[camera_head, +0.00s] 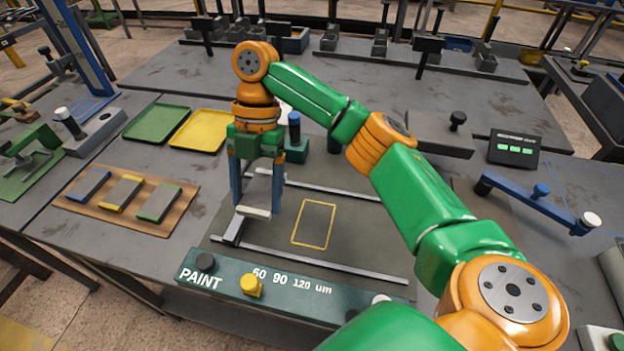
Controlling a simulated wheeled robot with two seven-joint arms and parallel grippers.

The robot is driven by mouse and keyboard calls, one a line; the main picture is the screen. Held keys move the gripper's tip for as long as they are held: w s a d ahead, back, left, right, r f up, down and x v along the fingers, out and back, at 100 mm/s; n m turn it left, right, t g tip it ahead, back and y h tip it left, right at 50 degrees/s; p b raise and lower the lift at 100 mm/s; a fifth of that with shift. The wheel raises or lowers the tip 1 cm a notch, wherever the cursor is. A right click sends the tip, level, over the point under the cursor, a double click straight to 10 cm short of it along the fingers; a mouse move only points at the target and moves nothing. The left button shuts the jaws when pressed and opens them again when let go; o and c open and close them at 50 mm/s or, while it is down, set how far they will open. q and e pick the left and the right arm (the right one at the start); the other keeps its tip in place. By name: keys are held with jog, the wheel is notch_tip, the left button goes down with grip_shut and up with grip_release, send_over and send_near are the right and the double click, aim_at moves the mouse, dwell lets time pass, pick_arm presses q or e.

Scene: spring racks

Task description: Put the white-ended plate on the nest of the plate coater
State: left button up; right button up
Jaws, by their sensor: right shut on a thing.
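My right gripper (256,205) points down over the left part of the plate coater (360,247). Its two blue fingers are shut on the white-ended plate (256,212), whose pale end shows low between the fingertips. The rest of that plate is hidden or hard to make out. The nest (315,225) is a yellow-outlined rectangle on the coater's dark bed, to the right of the gripper. It is empty. I cannot tell how high the plate is above the bed. My left gripper is not in view.
A wooden board (76,192) holds three plates with blue, yellow and green ends. Green (156,123) and yellow (203,130) trays lie behind. Metal rails (310,260) flank the nest. A PAINT panel (290,283) with knobs stands in front. A blue lever (530,198) lies right.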

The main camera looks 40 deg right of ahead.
jog(key=s+d+f, duration=0.2)
jog(key=s+d, duration=0.1)
jog(key=d, duration=0.2)
jog(key=p, duration=0.1)
send_over(311, 237)
jog(key=w, duration=0.1)
jog(key=f, duration=0.5)
jog(key=shift+w+d+f, duration=0.1)
jog(key=shift+d, duration=0.25)
jog(key=f, duration=0.2)
jog(key=f+p, duration=0.1)
jog(key=shift+d+f, duration=0.25)
jog(key=shift+f, duration=0.1)
jog(key=o, duration=1.5)
jog(key=shift+f, duration=0.1)
